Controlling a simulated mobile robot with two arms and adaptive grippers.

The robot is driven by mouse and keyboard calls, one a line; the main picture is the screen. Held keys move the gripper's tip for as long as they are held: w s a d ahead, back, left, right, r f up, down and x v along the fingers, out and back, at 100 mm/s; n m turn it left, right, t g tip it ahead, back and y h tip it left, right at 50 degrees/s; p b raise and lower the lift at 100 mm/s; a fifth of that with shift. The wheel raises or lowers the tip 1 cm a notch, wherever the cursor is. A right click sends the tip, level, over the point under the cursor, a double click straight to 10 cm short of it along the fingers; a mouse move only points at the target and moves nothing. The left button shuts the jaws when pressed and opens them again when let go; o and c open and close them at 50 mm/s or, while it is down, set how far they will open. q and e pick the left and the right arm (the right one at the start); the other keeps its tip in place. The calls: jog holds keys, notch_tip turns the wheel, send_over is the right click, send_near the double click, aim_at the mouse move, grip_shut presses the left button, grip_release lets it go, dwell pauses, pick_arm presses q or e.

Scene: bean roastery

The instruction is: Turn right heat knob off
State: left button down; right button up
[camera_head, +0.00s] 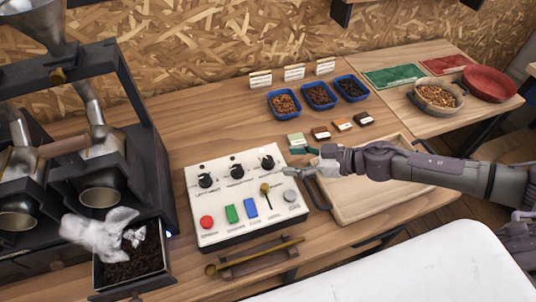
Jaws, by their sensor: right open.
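A white control box (222,205) stands on the wooden bench with three black knobs along its back edge: a left knob (207,181), a middle knob (236,171) and a right knob (268,162). Their labels are too small to read, so I cannot tell which one is the right heat knob. My right gripper (307,170) comes in from the right. It is open and empty, just right of the right knob and apart from it. My left gripper is not in view.
The box also has a red button (207,222), green and blue switches, a small lever (265,190) and a grey button. A wooden tray (365,200) lies under my right arm. Blue bean bowls (320,96) stand behind. The dark roaster (150,130) is at left.

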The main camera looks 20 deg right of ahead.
aim_at(271, 159)
jog(key=x, duration=0.6)
jog(key=shift+w+a+f+p, duration=0.2)
jog(key=shift+w+p, duration=0.1)
jog(key=shift+p, duration=0.1)
jog(key=shift+w+a+f, duration=0.1)
jog(key=shift+w+a, duration=0.05)
jog(key=shift+a, duration=0.1)
jog(key=shift+w+a+f, duration=0.2)
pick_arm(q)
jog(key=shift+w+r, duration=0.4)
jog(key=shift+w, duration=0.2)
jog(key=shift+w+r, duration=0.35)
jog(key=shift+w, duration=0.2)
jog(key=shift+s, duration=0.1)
pick_arm(e)
jog(key=shift+c, duration=1.9)
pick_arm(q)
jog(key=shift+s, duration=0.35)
pick_arm(e)
grip_shut()
